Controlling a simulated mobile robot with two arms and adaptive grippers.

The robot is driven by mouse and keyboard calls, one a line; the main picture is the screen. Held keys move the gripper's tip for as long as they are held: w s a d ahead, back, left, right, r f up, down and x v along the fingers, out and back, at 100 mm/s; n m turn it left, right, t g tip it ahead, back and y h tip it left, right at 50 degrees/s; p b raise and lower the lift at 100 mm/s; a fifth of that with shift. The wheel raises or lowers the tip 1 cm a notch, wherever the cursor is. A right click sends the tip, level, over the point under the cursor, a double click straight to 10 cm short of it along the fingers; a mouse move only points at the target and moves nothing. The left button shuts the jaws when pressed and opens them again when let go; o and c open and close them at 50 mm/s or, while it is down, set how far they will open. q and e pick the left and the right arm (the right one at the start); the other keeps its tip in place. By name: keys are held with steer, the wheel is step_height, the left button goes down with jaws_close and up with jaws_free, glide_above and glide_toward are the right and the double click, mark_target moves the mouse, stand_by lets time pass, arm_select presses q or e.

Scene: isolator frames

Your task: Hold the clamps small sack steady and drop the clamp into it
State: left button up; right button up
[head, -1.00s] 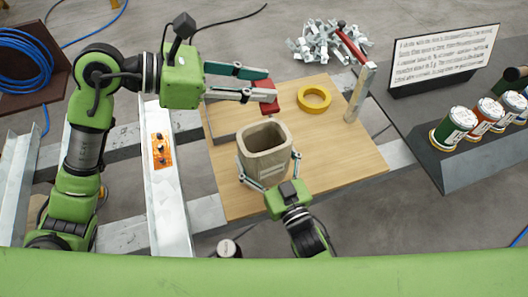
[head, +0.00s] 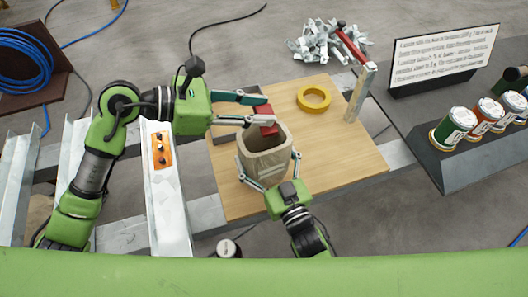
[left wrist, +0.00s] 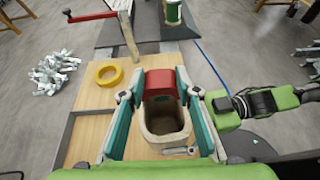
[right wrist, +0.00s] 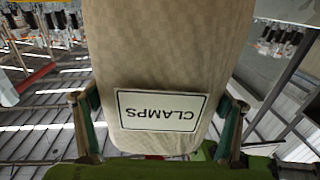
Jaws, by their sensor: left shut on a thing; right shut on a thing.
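The small beige sack (head: 266,168) stands open on the wooden board; its CLAMPS label (right wrist: 160,110) appears upside down in the right wrist view. My right gripper (head: 269,172) is shut on the sack, one finger on each side. My left gripper (head: 264,108) is shut on the red clamp (head: 266,118) at the sack's far rim. In the left wrist view the red clamp (left wrist: 160,82) sits between the fingertips, just beyond or over the edge of the sack's mouth (left wrist: 165,118). I cannot tell whether the clamp touches the rim.
The wooden board (head: 340,150) carries a yellow tape ring (head: 314,97) and a grey angle piece at its left. A post with a red handle (head: 358,95) stands at the board's right edge. Loose metal pieces (head: 318,40) lie behind. Several jars (head: 453,128) stand at right.

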arm_select(q)
steer(key=shift+f, duration=1.85)
steer(key=o, duration=1.4)
steer(key=v, duration=1.2)
steer(key=shift+f, duration=0.1)
